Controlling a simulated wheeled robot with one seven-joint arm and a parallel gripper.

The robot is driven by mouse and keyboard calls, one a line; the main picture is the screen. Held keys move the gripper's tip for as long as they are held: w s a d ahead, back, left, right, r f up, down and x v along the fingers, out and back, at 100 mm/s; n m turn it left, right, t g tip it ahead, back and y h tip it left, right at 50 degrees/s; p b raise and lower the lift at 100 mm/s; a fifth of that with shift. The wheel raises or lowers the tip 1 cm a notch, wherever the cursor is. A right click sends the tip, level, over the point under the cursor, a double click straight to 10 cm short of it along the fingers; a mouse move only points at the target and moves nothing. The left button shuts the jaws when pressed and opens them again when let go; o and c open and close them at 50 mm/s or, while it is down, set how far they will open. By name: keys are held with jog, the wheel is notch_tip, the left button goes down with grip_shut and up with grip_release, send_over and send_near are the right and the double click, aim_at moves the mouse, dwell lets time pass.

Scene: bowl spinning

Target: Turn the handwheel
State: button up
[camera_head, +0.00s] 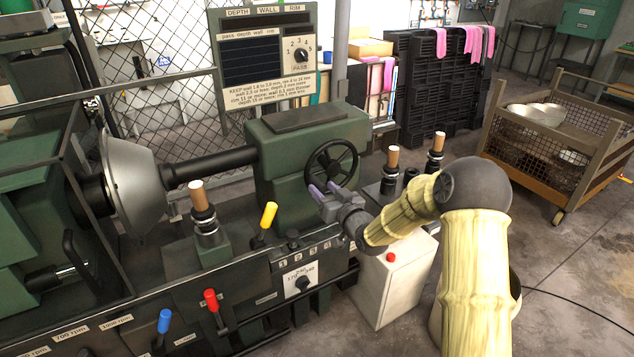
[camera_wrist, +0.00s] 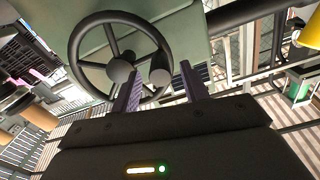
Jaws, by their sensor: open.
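The handwheel (camera_head: 331,164) is a black spoked wheel on the right end of the green tailstock (camera_head: 285,150). In the wrist view the handwheel (camera_wrist: 90,30) fills the upper left, with a central hub and a round knob (camera_wrist: 160,76) near its lower right rim. My gripper (camera_head: 322,191) is just in front of the wheel's lower part in the head view. In the wrist view its two purple fingers (camera_wrist: 160,92) are apart and empty, pointing at the wheel. The knob appears between the fingertips, nearer the left one. I cannot tell whether any finger touches it.
A yellow lever (camera_head: 268,216) stands left of my gripper, with red (camera_head: 210,299) and blue (camera_head: 164,320) levers lower down. Wooden-handled tool posts (camera_head: 393,158) stand right of the wheel. A white box (camera_head: 395,283) with a red button is below my arm. A metal bowl (camera_head: 135,185) sits at the left.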

aim_at(317, 182)
jog(key=shift+x, duration=2.15)
jog(key=shift+c, duration=0.3)
grip_shut()
